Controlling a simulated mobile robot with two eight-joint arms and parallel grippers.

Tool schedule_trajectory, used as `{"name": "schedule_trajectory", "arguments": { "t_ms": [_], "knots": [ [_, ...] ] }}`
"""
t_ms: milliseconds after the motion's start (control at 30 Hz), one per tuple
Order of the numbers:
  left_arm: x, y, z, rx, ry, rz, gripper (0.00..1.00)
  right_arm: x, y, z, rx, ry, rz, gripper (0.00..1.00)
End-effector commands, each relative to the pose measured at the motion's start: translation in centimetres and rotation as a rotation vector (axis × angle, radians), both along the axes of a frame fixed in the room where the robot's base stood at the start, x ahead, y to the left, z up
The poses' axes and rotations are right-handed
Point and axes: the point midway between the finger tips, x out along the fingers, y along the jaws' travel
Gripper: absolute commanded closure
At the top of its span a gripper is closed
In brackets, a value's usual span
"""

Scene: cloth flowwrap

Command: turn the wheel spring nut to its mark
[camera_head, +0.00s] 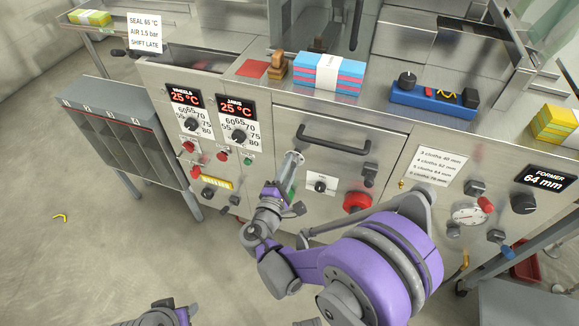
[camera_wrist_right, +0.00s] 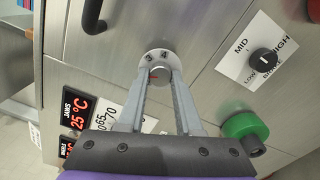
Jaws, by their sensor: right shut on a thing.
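My right gripper (camera_head: 294,160) reaches up to the front panel of the steel machine, below the door handle. In the right wrist view its two fingers (camera_wrist_right: 160,80) close together on the small nut (camera_wrist_right: 158,73) in front of a pale round dial (camera_wrist_right: 161,56). The digits 3 and 4 show on the dial's upper face. The fingers cover most of the nut and the lower dial, so I cannot read where the nut points. In the head view the fingers hide the nut.
A LOW-MID-HIGH knob (camera_head: 320,187) and a red knob (camera_head: 357,201) sit to the right of the gripper. A green knob (camera_wrist_right: 240,127) is close by in the wrist view. The door handle (camera_head: 333,145) is above. JAWS (camera_head: 236,107) and WHEELS (camera_head: 185,97) displays read 25 °C.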

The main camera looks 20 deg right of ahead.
Motion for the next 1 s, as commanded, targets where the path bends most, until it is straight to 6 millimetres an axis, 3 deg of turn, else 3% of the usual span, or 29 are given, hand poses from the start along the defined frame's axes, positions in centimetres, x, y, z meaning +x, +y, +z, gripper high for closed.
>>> {"name": "schedule_trajectory", "arguments": {
  "t_ms": [633, 667, 800, 1000],
  "knots": [
    [0.01, 0.00, -0.09, 0.000, 0.000, 0.000, 0.50, 0.00, 0.01, -0.03, -0.039, 0.027, 0.001, 1.00],
    [0.01, 0.00, -0.09, 0.000, 0.000, 0.000, 0.50, 0.00, 0.01, -0.03, -0.039, 0.027, 0.001, 0.61],
    [0.01, 0.00, -0.09, 0.000, 0.000, 0.000, 0.50, 0.00, 0.01, -0.03, -0.039, 0.027, 0.001, 0.36],
    [0.01, 0.00, -0.09, 0.000, 0.000, 0.000, 0.50, 0.00, 0.00, -0.02, -0.039, 0.026, 0.000, 0.36]
  ]
}}
